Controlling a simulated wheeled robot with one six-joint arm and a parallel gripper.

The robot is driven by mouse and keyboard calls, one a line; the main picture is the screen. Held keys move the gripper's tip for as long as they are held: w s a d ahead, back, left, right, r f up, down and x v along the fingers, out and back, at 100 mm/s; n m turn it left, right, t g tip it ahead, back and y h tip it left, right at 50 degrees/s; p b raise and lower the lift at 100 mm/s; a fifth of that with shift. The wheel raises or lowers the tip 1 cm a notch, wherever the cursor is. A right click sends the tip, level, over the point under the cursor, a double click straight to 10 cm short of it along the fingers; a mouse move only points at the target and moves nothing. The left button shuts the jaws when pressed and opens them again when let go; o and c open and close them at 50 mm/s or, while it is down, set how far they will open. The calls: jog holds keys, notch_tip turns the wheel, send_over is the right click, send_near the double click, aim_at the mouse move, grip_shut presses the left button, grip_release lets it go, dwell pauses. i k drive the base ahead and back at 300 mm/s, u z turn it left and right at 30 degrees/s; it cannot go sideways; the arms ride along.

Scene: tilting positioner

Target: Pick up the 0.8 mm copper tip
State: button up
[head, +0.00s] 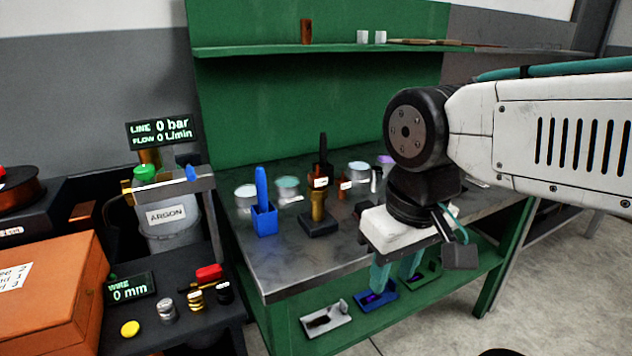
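I cannot pick out the 0.8 mm copper tip for certain; the small labels are too blurred to read. A small copper-brown piece with a white tag (343,187) stands on the green workbench (300,268), left of my arm. My gripper (395,274) points down at the bench's front edge, its two teal fingers apart with nothing visible between them. Behind the fingers, on the lower shelf, are a grey tray (342,322), a blue tray (386,296) and a green tray (432,272), with small dark contents. My gripper partly covers the blue and green trays.
A blue holder (264,219), a brass-coloured torch piece on a dark stand (319,222) and several round tins stand on the bench. At left are an argon bottle (168,222), a wire display (130,289) and an orange box (50,290). Floor is clear at right.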

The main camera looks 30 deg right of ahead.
aim_at(317, 179)
jog(key=u, duration=0.05)
jog(key=k, duration=0.4)
jog(key=u, duration=1.5)
jog(key=i, duration=0.85)
jog(key=z, duration=0.7)
jog(key=i, duration=0.7)
jog(key=z, duration=0.65)
